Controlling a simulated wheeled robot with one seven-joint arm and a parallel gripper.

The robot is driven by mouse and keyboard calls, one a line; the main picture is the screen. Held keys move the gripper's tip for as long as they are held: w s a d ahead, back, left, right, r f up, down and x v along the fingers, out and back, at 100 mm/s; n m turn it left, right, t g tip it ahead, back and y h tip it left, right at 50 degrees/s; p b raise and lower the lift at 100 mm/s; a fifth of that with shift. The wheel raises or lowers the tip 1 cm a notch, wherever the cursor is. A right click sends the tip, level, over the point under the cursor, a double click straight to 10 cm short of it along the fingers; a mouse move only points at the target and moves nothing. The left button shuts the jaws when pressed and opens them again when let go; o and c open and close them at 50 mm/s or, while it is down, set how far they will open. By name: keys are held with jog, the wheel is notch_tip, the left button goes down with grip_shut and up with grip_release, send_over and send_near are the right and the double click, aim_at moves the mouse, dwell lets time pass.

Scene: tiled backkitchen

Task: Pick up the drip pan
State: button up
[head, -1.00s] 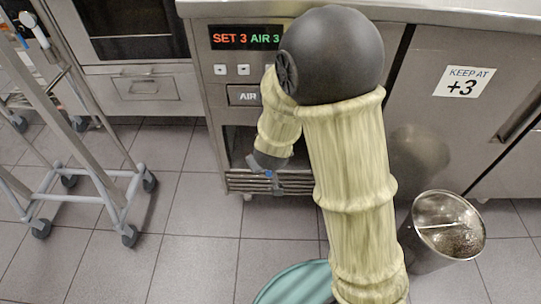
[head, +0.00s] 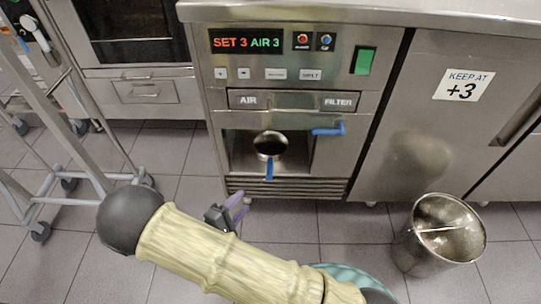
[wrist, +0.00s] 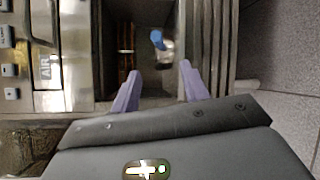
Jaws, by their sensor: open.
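The drip pan (head: 270,146) looks like a small round metal pan with a blue handle. It sits in the open recess of the steel unit, its handle pointing out toward the front. In the wrist view the drip pan (wrist: 167,53) shows beyond the fingertips, its blue handle toward the top. My gripper (head: 238,207) is in front of the unit, low and left of the pan. Its purple fingers are apart and empty in the wrist view (wrist: 160,67), not touching the pan. The far part of the pan is hard to make out.
A blue lever (head: 328,130) sticks out at the recess's upper right. The AIR and FILTER panel (head: 292,101) is above the recess. A metal bin (head: 432,262) stands on the floor at right. A wheeled rack (head: 62,150) stands at left.

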jog(key=b, duration=0.7)
send_near(270, 169)
jog(key=w+d+f, duration=0.2)
jog(key=w+d, duration=0.1)
jog(key=w, duration=0.1)
jog(key=shift+w+d+f, duration=0.1)
jog(key=shift+w, duration=0.45)
jog(key=shift+w, duration=0.1)
jog(key=b+x, duration=0.4)
jog(key=shift+w+f+b, duration=0.15)
jog(key=shift+w+b, duration=0.15)
jog(key=shift+b, duration=0.1)
jog(key=shift+w+d, duration=0.1)
jog(key=shift+w, duration=0.15)
